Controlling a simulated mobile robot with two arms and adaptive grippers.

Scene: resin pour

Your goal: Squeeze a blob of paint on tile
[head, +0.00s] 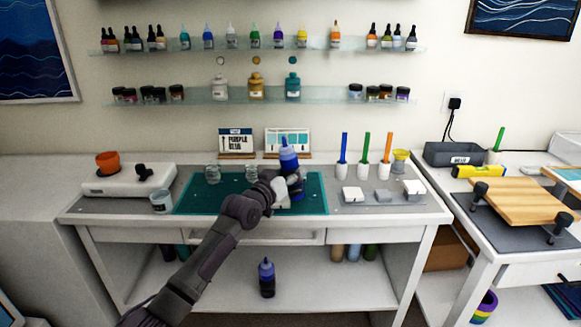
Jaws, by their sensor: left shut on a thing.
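My left gripper (282,183) is shut on a blue paint bottle (289,158) above the teal mat (200,205). The bottle is close to upright with its nozzle end up, and my gripper hides part of its lower body. A white surface, perhaps a tile, shows just below and beside the gripper; the arm hides much of it, and I cannot tell whether the bottle touches it. White block-like pieces (353,194) lie on the grey mat to the right. My right gripper is not in view.
Clear jars (213,174) stand at the mat's back. A white scale-like device (127,182) is on the left, with a cup (161,201) beside it. Colored tools (365,147) stand at the back right. Another blue bottle (267,278) stands on the lower shelf. The mat's front left is clear.

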